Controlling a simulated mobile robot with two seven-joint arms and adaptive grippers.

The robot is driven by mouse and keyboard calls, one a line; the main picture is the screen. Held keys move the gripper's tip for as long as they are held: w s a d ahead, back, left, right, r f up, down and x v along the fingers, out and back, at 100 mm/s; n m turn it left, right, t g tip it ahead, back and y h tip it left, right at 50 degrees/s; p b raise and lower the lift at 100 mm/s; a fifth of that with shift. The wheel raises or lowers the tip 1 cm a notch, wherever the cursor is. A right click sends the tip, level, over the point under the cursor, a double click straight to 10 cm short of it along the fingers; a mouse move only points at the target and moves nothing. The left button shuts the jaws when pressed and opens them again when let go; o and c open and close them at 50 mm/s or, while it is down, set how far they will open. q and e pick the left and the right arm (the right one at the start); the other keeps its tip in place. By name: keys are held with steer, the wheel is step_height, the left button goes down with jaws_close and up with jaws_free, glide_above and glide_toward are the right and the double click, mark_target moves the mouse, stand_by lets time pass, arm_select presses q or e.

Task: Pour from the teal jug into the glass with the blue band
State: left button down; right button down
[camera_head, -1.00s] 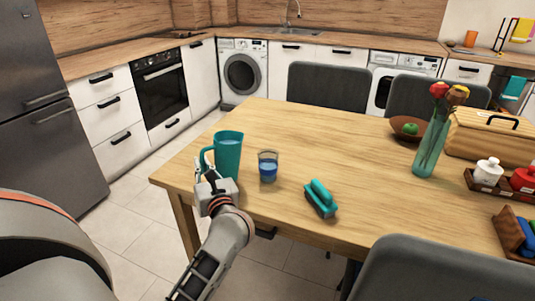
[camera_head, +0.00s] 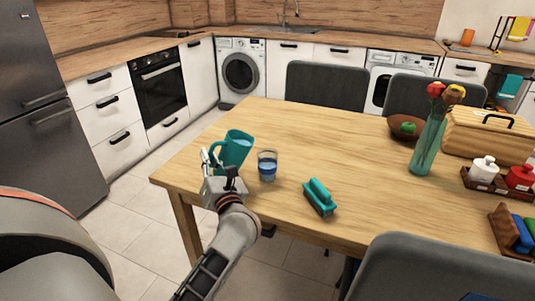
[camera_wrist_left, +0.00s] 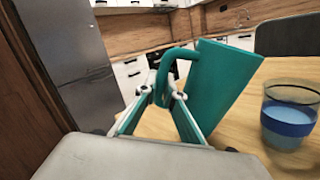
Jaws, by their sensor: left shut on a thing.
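The teal jug (camera_head: 235,150) is above the left part of the wooden table, tilted with its top leaning right toward the glass. My left gripper (camera_head: 213,166) is shut on the jug's handle; the wrist view also shows the jug (camera_wrist_left: 218,82) and the fingers (camera_wrist_left: 165,100) at its handle. The glass with the blue band (camera_head: 267,165) stands upright on the table just right of the jug. In the wrist view the glass (camera_wrist_left: 289,115) has pale blue contents showing above the band. No stream between jug and glass is visible. My right gripper is not in view.
Farther right are a vase with flowers (camera_head: 428,145), a brown bowl (camera_head: 400,130) and a bread box (camera_head: 490,135). A grey chair (camera_head: 420,265) stands at the near edge.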

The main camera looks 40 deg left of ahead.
mark_target(217, 142)
arm_select(q)
steer(key=shift+r, duration=0.25)
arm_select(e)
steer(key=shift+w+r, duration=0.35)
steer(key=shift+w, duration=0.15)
arm_select(q)
steer(key=shift+w, duration=0.1)
steer(key=shift+w+d+r+m, duration=0.1)
steer(key=shift+d+r+m, duration=0.1)
steer(key=shift+m, duration=0.2)
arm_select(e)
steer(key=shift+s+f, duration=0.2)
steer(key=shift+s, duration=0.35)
arm_select(q)
steer(key=shift+w+d+r+m+t+p, duration=0.2)
steer(key=shift+r+m+t+p, duration=0.1)
steer(key=shift+r, duration=0.15)
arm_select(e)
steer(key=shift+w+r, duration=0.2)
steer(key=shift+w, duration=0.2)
arm_select(q)
steer(key=shift+r, duration=0.15)
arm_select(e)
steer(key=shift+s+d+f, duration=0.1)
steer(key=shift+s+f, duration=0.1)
arm_select(q)
steer(key=shift+w+d+r, duration=0.1)
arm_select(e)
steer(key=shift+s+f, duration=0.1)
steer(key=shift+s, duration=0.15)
